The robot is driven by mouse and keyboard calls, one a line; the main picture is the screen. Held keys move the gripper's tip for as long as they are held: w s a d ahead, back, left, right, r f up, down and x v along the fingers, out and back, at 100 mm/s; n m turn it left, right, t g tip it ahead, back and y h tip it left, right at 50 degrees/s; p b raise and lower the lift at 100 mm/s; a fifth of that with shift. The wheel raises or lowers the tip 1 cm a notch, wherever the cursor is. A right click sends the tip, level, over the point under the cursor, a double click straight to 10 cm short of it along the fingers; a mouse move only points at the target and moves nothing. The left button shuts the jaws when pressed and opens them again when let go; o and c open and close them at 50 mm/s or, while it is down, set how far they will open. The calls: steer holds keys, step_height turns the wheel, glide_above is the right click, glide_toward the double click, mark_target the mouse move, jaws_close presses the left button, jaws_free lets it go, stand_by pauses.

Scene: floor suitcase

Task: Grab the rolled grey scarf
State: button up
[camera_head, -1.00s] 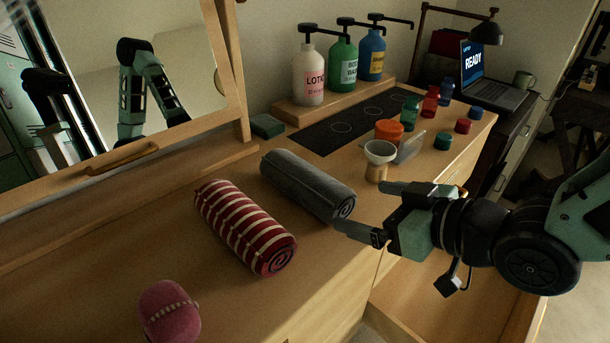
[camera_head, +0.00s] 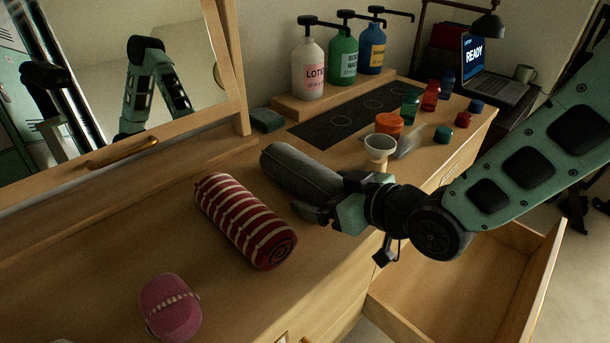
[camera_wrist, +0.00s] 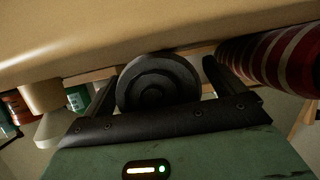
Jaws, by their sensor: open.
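The rolled grey scarf (camera_head: 297,172) lies on the dresser top, between the striped roll and the bottles. In the wrist view its spiral end (camera_wrist: 158,84) faces me, between my two fingers. My gripper (camera_head: 325,198) is open at the near right end of the scarf, one finger on each side of it. In the wrist view my gripper (camera_wrist: 160,95) shows its right finger close to the red striped roll. The gripper body hides the scarf's near end in the head view.
A red and white striped roll (camera_head: 245,220) lies just left of the scarf. A white-rimmed cup (camera_head: 379,150) stands close on the right. An open drawer (camera_head: 470,275) juts out below my arm.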

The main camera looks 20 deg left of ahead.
steer(key=c, duration=1.1)
steer(key=shift+c, duration=0.2)
steer(key=shift+r, duration=0.1)
